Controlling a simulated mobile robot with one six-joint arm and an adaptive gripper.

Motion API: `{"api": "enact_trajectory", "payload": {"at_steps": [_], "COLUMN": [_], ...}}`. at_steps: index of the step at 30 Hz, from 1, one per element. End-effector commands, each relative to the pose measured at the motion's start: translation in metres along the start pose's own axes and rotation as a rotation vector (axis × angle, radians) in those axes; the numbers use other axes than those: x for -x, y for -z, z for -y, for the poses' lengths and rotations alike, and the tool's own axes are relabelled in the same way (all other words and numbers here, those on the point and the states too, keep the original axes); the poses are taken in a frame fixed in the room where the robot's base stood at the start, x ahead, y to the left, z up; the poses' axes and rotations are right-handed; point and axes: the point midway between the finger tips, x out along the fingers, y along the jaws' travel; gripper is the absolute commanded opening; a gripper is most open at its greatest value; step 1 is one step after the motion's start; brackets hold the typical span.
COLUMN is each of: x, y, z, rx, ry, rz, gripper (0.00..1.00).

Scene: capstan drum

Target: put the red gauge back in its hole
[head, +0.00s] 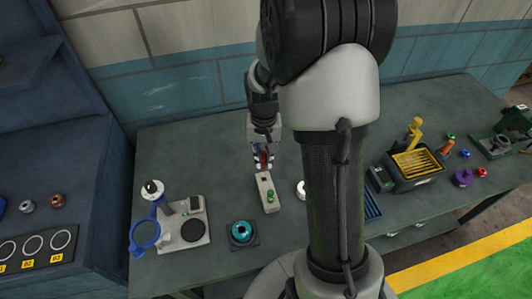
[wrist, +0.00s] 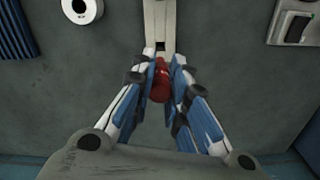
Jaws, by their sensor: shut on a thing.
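My gripper (head: 264,164) is shut on the red gauge, above the bench at the far end of a pale narrow block (head: 262,207). In the wrist view the red gauge (wrist: 161,84) sits between the blue-and-white fingers of my gripper (wrist: 161,72). The pale block (wrist: 153,18) is just beyond the fingertips there, with a dark square hole (wrist: 160,46) near its close end. In the head view a green gauge (head: 270,197) stands in the same block. The lower end of the red gauge is hidden, and its height over the block is hard to tell.
A white ring (head: 301,188) lies right of the block, partly behind my arm. The bench behind the block is clear.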

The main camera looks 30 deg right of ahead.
Motion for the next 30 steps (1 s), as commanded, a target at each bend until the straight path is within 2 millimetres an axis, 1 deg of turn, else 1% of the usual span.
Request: {"api": "enact_trajectory", "payload": {"at_steps": [8, 18, 22, 30], "x": [-0.011, -0.033, -0.036, -0.035], "y": [0.001, 0.001, 0.001, 0.001], "z": [0.001, 0.000, 0.000, 0.000], "rx": [-0.007, -0.006, -0.006, -0.006], "ry": [0.000, 0.000, 0.000, 0.000], "rz": [-0.001, -0.001, -0.001, -0.001], "gripper": [0.00, 0.00, 0.00, 0.00]}}
